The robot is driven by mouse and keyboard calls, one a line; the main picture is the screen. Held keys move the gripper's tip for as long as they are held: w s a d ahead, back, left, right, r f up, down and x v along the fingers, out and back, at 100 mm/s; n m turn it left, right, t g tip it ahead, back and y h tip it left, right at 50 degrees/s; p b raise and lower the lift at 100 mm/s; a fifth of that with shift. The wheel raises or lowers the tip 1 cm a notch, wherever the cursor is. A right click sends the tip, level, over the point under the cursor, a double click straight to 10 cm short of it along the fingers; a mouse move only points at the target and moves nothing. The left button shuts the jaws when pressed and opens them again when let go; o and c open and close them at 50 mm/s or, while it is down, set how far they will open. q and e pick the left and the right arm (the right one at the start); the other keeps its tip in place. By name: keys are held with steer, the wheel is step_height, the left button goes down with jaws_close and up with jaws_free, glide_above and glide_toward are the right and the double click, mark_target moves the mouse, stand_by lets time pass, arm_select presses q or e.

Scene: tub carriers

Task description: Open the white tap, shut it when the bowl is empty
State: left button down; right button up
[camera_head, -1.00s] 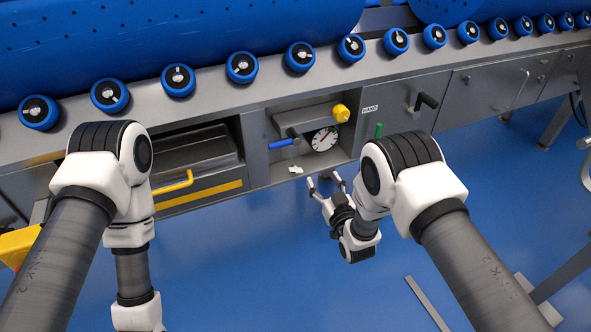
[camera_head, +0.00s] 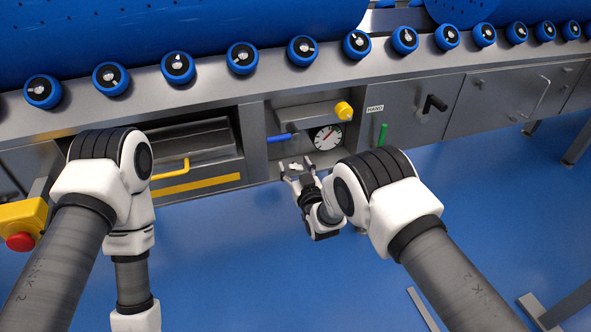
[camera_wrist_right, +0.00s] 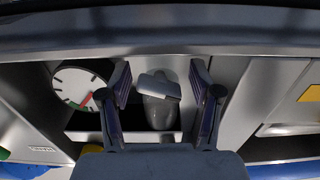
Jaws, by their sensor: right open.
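The white tap (camera_head: 294,167) is a small white handle in the open recess below the gauge, seen in the head view. In the right wrist view the white tap (camera_wrist_right: 160,86) shows as a pale flat handle on a grey rounded body. My right gripper (camera_head: 297,170) is open at the recess. In the wrist view the fingers of my right gripper (camera_wrist_right: 160,95) stand on either side of the tap, with gaps visible on both sides. I cannot make out a bowl. My left arm hangs at the left, its gripper out of view.
A round gauge (camera_head: 327,137), a blue lever (camera_head: 282,138) and a yellow knob (camera_head: 343,110) are close above the tap. A green lever (camera_head: 382,133) and a black crank (camera_head: 434,103) are to the right. A yellow handle (camera_head: 172,170) is on the left drawer. Blue floor is clear in front.

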steer(key=c, duration=1.1)
steer(key=shift+o, duration=0.2)
steer(key=shift+r+m+p, duration=0.25)
steer(key=shift+m+p, duration=0.9)
steer(key=shift+m, duration=0.25)
steer(key=shift+f+m, duration=0.15)
steer(key=shift+m, duration=0.55)
steer(key=o, duration=1.1)
steer(key=shift+c, duration=0.2)
